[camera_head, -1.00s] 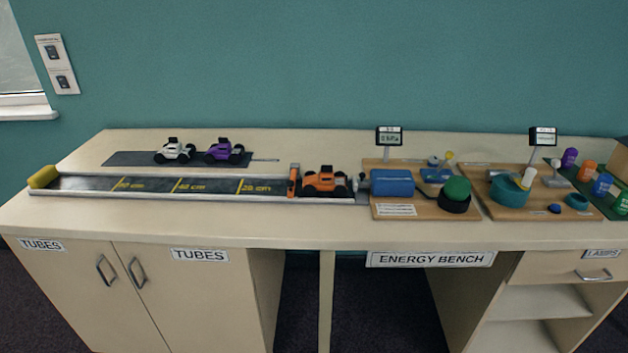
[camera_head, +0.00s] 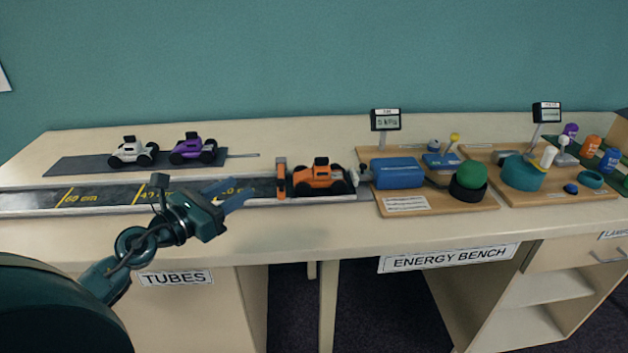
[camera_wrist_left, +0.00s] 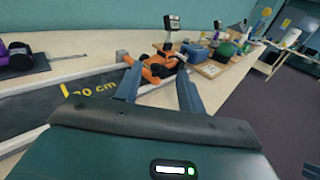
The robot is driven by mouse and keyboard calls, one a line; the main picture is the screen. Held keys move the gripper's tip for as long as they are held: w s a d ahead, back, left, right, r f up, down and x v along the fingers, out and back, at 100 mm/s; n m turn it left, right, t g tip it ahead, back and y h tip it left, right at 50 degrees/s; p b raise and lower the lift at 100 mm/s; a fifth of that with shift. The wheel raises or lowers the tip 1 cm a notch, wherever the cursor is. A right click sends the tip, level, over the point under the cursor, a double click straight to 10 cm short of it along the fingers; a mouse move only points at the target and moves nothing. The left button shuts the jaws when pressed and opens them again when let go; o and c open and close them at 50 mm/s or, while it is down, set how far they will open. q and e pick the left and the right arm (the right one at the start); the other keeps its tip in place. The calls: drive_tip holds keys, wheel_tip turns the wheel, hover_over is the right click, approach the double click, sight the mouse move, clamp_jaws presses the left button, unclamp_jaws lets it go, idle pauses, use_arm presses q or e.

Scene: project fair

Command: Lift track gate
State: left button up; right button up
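The track gate (camera_head: 281,178) is a small upright orange-and-grey piece across the dark track (camera_head: 110,194), just left of the orange car (camera_head: 320,177). It looks closed, with the car right behind it. In the left wrist view the gate (camera_wrist_left: 124,57) shows beyond the left fingertip, with the orange car (camera_wrist_left: 160,66) between and beyond the fingers. My left gripper (camera_head: 240,193) is over the track near the 20 cm mark, left of the gate and apart from it. Its blue fingers are spread and empty, also in the left wrist view (camera_wrist_left: 158,72). My right gripper is out of view.
A white car (camera_head: 133,151) and a purple car (camera_head: 193,149) stand on a dark strip behind the track. Right of the orange car are a blue cylinder (camera_head: 398,173) on a wooden board, a green ball (camera_head: 472,174) and a small display (camera_head: 386,120). The bench front is clear.

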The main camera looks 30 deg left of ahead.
sight(277, 184)
use_arm(q)
wheel_tip(277, 184, down, 4)
drive_tip(key=shift+r+b, duration=0.1)
drive_tip(key=shift+b, duration=0.6)
drive_tip(key=shift+s+d+f+b, duration=0.1)
drive_tip(key=shift+s+f+b, duration=0.2)
drive_tip(key=shift+b, duration=0.25)
drive_tip(key=shift+w+r+p, duration=0.1)
drive_tip(key=shift+w+p, duration=0.25)
drive_tip(key=shift+w, duration=0.15)
drive_tip(key=p+x, duration=0.2)
drive_tip(key=x, duration=1)
drive_tip(key=shift+w, duration=0.15)
drive_tip(key=shift+c, duration=0.6)
clamp_jaws()
